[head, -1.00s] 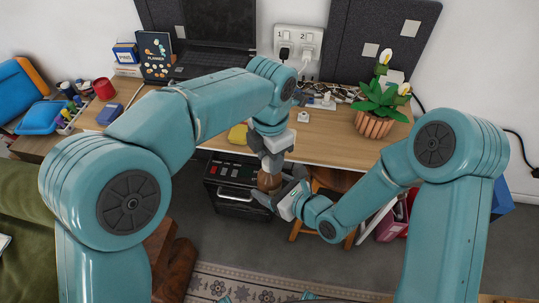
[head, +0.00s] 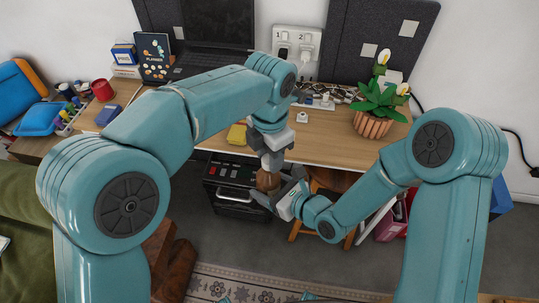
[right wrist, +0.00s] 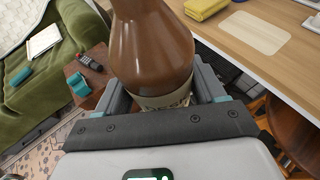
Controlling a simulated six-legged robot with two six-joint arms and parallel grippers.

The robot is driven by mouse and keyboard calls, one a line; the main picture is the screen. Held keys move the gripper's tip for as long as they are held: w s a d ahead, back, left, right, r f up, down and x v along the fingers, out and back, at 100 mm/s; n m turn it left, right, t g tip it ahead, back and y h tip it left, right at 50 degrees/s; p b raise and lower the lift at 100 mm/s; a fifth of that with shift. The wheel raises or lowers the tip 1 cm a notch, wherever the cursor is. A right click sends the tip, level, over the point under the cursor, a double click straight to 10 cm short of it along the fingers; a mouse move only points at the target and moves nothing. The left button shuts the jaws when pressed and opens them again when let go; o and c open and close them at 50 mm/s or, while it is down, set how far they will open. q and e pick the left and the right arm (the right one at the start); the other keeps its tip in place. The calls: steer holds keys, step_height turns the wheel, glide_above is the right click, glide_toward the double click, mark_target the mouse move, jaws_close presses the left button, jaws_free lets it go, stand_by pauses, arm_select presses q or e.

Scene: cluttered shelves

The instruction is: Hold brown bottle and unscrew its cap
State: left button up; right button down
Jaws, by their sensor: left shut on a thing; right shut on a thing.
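The brown bottle (head: 267,181) is held in the air in front of the desk, small and partly covered in the head view. In the right wrist view the bottle (right wrist: 152,45) is large, glossy and brown, with a pale label low on it. My right gripper (head: 275,196) is shut on the bottle's body; its fingers also show on both sides of the label in the right wrist view (right wrist: 170,100). My left gripper (head: 272,161) points down from above and is shut at the bottle's top. The cap is hidden by the left gripper.
The wooden desk (head: 325,140) lies just behind the grippers. A potted plant (head: 378,110), a laptop (head: 215,45) and a yellow cloth (head: 237,135) are on it. A black drawer unit (head: 230,185) stands below. A green sofa (head: 25,210) is at left.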

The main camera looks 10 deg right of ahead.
arm_select(q)
steer(key=shift+d+r, duration=0.15)
steer(key=shift+r, duration=0.5)
arm_select(e)
steer(key=shift+f, duration=0.1)
arm_select(q)
steer(key=shift+r, duration=0.1)
